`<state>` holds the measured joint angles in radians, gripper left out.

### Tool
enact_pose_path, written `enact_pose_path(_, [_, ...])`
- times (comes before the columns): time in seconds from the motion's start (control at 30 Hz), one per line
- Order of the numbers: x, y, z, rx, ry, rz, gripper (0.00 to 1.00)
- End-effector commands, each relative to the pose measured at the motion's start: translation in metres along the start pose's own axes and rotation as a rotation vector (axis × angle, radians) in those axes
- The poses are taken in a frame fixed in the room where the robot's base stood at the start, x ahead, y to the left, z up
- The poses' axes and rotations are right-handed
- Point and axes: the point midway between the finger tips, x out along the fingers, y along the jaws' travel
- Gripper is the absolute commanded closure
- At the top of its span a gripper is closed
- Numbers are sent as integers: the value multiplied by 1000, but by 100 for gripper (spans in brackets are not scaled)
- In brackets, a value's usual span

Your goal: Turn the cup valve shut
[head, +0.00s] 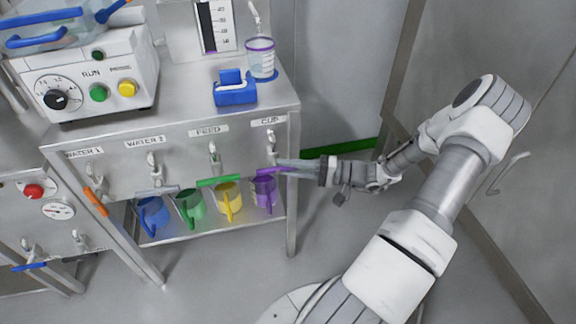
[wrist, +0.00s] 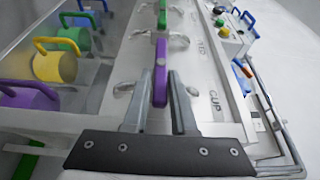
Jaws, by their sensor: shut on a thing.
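The cup valve is at the right end of the bench's front panel, under the CUP label (head: 269,122). Its purple lever (head: 266,171) lies nearly level, across the tap, in the head view. My gripper (head: 284,166) reaches in from the right at the lever. In the wrist view the purple lever (wrist: 161,72) stands between the two fingers of my gripper (wrist: 161,88), which are shut on it. The CUP label (wrist: 215,100) shows to the right of the fingers. The tap body behind the lever is partly hidden by the fingers.
The green FEED lever (head: 219,181) is close on the left. A purple jug (head: 264,191) and a yellow jug (head: 228,202) stand on the shelf below. A clear cup (head: 261,58) stands on top near a blue holder (head: 235,90). The floor right of the bench is clear.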

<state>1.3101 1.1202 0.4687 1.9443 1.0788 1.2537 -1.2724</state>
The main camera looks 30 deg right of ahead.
Motion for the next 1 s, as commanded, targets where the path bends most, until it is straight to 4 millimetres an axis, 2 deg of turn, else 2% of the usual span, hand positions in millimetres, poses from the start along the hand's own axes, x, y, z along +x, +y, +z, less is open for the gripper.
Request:
enact_pose_path(0.4, [1, 0, 2, 4, -6, -8, 100])
enact_pose_path(0.43, [1, 0, 2, 4, -6, -8, 73])
enact_pose_path(0.6, [1, 0, 1, 4, -4, -7, 45])
enact_pose_path(0.87, [0, 0, 1, 3, -2, -6, 45])
enact_pose_path(1.0, [-8, -1, 0, 2, 0, -7, 45])
